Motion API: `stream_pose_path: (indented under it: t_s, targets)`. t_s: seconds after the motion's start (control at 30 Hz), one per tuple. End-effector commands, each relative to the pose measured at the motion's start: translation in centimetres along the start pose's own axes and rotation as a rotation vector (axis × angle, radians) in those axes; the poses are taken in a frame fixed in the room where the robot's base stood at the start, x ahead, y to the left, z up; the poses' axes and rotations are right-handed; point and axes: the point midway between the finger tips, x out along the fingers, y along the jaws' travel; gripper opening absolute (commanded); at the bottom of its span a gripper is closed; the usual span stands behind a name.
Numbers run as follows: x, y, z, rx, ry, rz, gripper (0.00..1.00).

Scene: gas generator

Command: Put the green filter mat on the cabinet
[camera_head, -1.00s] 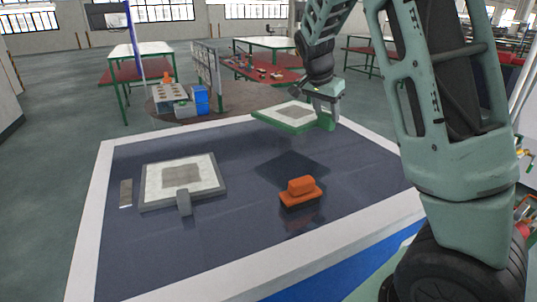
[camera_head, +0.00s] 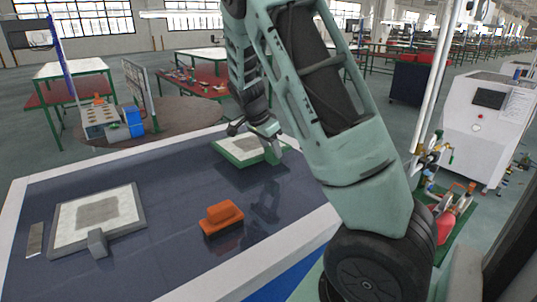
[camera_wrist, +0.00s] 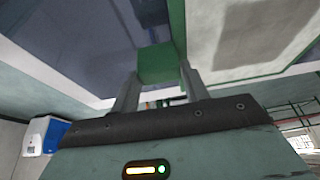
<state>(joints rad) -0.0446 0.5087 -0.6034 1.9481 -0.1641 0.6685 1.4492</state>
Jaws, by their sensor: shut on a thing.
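The green filter mat (camera_head: 228,158) is a flat frame with a pale, grey-centred panel. It appears raised over the far right part of the dark tabletop. My gripper (camera_head: 272,140) is shut on the green tab at its edge. The wrist view shows the green tab (camera_wrist: 157,64) between the fingers of my gripper (camera_wrist: 160,78), with the pale panel (camera_wrist: 245,35) to the right. A white cabinet-like unit (camera_head: 485,132) with a dark screen stands on the floor at the right. I cannot tell whether it is the task's cabinet.
A grey-framed mat (camera_head: 97,214) lies on the dark table (camera_head: 165,185) at left. A small metal plate (camera_head: 35,240) lies beside it. An orange block (camera_head: 222,217) sits near the middle. Pipes and valves (camera_head: 450,195) stand before the white unit.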

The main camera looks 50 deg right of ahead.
Motion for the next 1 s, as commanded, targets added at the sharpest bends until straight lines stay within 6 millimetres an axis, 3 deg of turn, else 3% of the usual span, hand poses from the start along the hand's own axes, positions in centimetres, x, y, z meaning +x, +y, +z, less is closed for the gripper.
stream_pose_path:
  t_s: [0.23,0.63,0.67,0.7,1.0]
  targets:
    - [2.8,0.1,1.1,-0.001,0.000,0.002,0.14]
    - [3.5,0.0,1.4,0.000,0.000,-0.001,0.14]
    - [3.4,0.0,1.4,-0.001,0.000,0.000,0.53]
    - [3.4,0.0,1.4,-0.001,0.000,0.000,0.65]
    - [3.3,0.0,1.4,-0.001,0.000,0.000,0.67]
